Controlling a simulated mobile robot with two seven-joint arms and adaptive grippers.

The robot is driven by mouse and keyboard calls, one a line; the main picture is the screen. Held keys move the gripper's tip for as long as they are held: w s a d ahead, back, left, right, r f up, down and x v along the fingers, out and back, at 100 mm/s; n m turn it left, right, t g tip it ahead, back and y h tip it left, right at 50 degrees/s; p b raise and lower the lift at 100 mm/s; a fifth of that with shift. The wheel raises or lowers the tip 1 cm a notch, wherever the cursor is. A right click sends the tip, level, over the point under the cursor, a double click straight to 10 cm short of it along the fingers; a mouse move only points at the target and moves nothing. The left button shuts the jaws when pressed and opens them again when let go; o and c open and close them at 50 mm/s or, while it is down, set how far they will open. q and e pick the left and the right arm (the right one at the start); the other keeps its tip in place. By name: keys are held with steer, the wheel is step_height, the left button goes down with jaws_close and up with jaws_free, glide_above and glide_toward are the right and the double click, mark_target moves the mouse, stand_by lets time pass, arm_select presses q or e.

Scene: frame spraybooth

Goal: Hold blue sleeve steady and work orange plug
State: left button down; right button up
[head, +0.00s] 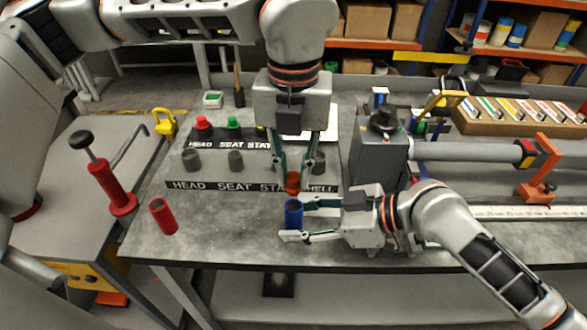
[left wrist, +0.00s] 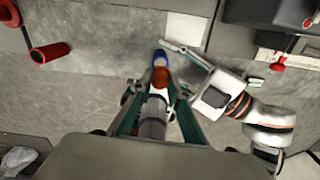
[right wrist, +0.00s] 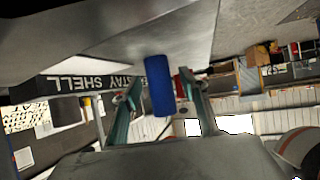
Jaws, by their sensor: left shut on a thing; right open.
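The blue sleeve (head: 293,215) is upright near the table's front edge. It also shows between the fingers in the right wrist view (right wrist: 160,88). My right gripper (head: 292,220) is open, with one finger on each side of the sleeve. The orange plug (head: 292,183) is directly above the sleeve, in line with it; it also shows in the left wrist view (left wrist: 160,76). My left gripper (head: 292,177) points down and is shut on the plug. I cannot tell whether the plug's lower end is inside the sleeve or only touching its rim.
A labelled rack (head: 235,186) with grey cups stands behind the sleeve. A grey machine (head: 378,160) is to the right. The tabletop between the red and blue sleeves is clear.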

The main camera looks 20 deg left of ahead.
steer(key=v, duration=1.2)
steer(key=shift+f, duration=0.1)
